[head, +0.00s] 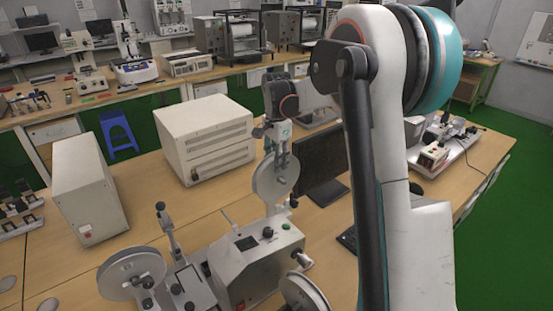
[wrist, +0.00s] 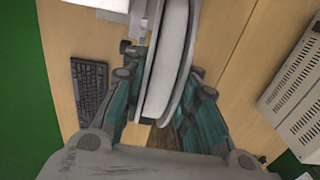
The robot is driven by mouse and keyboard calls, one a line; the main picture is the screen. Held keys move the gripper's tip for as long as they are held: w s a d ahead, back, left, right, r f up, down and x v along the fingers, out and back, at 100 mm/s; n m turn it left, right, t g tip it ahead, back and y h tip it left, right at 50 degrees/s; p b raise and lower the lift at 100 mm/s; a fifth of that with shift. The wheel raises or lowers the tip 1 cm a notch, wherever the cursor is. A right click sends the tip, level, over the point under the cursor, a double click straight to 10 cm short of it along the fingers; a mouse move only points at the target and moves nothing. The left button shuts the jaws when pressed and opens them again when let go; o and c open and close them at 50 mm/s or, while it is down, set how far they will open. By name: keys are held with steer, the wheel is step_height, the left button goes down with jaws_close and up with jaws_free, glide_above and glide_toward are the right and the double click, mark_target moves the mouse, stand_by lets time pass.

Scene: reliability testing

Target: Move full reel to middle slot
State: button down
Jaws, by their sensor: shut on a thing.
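My gripper (head: 280,150) points down near the middle of the head view, shut on a grey-white reel (head: 267,187). The reel hangs upright above the rear of the grey winding machine (head: 238,270); it looks apart from the machine. In the wrist view the reel (wrist: 172,60) is edge-on between my teal fingers, with a thick white band between its rims. Another reel (head: 125,272) is mounted at the machine's left. A further reel (head: 305,294) is at its right, partly cut off by the picture's bottom edge. I cannot make out the middle slot clearly.
A black monitor (head: 318,170) stands close behind and right of the held reel. A keyboard (wrist: 88,88) lies on the table. A large beige box (head: 205,138) and a smaller beige box (head: 88,188) stand left. Some table is bare between them.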

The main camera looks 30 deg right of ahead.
mark_target(277, 175)
steer(key=shift+f+b, duration=1.8)
steer(key=shift+f, duration=1.45)
steer(key=shift+r, duration=0.1)
